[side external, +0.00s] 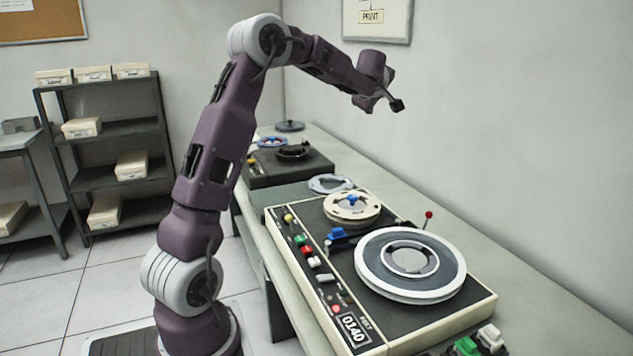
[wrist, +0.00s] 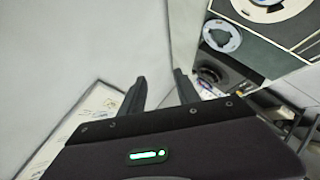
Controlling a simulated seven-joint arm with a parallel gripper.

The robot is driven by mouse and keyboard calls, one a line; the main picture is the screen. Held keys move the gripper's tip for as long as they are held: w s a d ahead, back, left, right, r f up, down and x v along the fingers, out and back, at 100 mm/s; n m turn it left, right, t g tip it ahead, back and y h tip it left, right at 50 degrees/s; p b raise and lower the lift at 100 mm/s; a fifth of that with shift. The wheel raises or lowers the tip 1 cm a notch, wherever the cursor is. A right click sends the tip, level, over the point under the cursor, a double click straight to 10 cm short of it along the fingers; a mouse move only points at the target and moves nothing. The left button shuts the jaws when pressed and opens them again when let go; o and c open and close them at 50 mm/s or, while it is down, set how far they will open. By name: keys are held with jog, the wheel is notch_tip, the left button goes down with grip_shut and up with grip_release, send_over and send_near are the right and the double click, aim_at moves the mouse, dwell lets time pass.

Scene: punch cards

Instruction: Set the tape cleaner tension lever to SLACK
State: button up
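The tape machine (side external: 290,245) is a cream-edged dark box on the bench. It carries a large white-rimmed reel (side external: 410,285) and a smaller cream reel (side external: 352,207) with a blue hub. A thin lever with a red ball knob (side external: 429,214) stands at its back edge, behind the large reel. I cannot read any SLACK marking. My gripper (side external: 383,98) is high above the bench, well apart from the lever. In the wrist view my gripper (wrist: 158,82) has its two fingers apart with nothing between them. The lever cannot be made out there.
A blue-knobbed part (side external: 337,234) sits between the reels. Coloured buttons (side external: 306,250) line the machine's front. A loose ring (side external: 330,184) and a second dark machine (side external: 287,165) are farther back. Green and white blocks (side external: 480,341) are at the near end. The wall stands behind the bench.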

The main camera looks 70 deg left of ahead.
jog(key=s+a+f+n+h, duration=0.2)
jog(key=s+a+f, duration=0.1)
jog(key=a+f, duration=0.4)
jog(key=n+g+h, duration=0.3)
jog(key=n+h, duration=0.5)
jog(key=n, duration=0.1)
send_near(287, 219)
jog(key=a+x, duration=0.1)
jog(key=x, duration=0.4)
jog(key=shift+h, duration=0.3)
jog(key=x, duration=0.7)
jog(key=shift+r, duration=0.1)
jog(key=shift+w+f, duration=0.2)
jog(key=shift+f, duration=0.05)
grip_shut()
